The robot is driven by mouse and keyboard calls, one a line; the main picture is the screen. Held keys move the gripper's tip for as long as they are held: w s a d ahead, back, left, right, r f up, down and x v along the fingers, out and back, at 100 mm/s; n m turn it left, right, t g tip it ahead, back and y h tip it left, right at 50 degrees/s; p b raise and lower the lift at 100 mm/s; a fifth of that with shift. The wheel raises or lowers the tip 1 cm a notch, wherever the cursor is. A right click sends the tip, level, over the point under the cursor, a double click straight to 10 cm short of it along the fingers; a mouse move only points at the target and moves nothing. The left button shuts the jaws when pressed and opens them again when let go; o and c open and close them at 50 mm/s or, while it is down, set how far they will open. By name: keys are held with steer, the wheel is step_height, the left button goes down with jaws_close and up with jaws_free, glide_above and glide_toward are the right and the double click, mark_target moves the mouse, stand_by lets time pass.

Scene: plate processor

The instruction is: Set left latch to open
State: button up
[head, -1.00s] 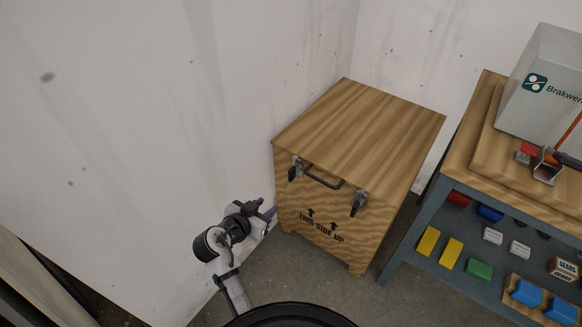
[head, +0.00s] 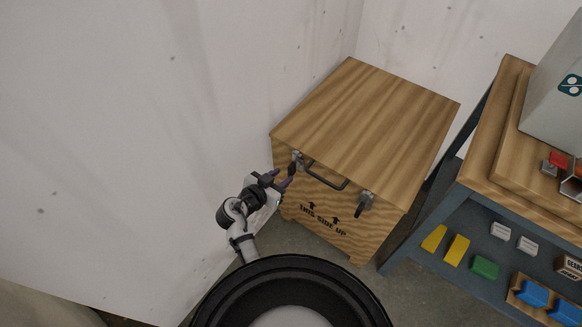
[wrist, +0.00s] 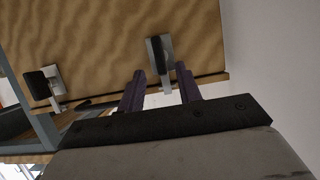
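A wooden crate (head: 362,108) stands in the corner with two latches on its front near the lid edge. The left latch (head: 294,164) has a dark handle hanging down from a metal plate; it also shows in the wrist view (wrist: 159,56), just ahead of my fingers. The right latch (head: 364,203) also hangs down and shows in the wrist view (wrist: 41,87). My gripper (head: 283,179) is open, its two purple fingers apart beside the left latch. In the wrist view my gripper (wrist: 161,82) has the latch between and slightly beyond its fingertips; contact cannot be told.
A bar handle (head: 326,177) sits between the latches on the crate front. The white wall is close on the left. A workbench (head: 484,170) with colored blocks on its lower shelf stands at right.

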mark_target(289, 172)
steer(key=x, duration=0.6)
steer(key=shift+w+d+p, duration=0.1)
steer(key=shift+p, duration=0.2)
steer(key=shift+c, duration=0.3)
jaws_close()
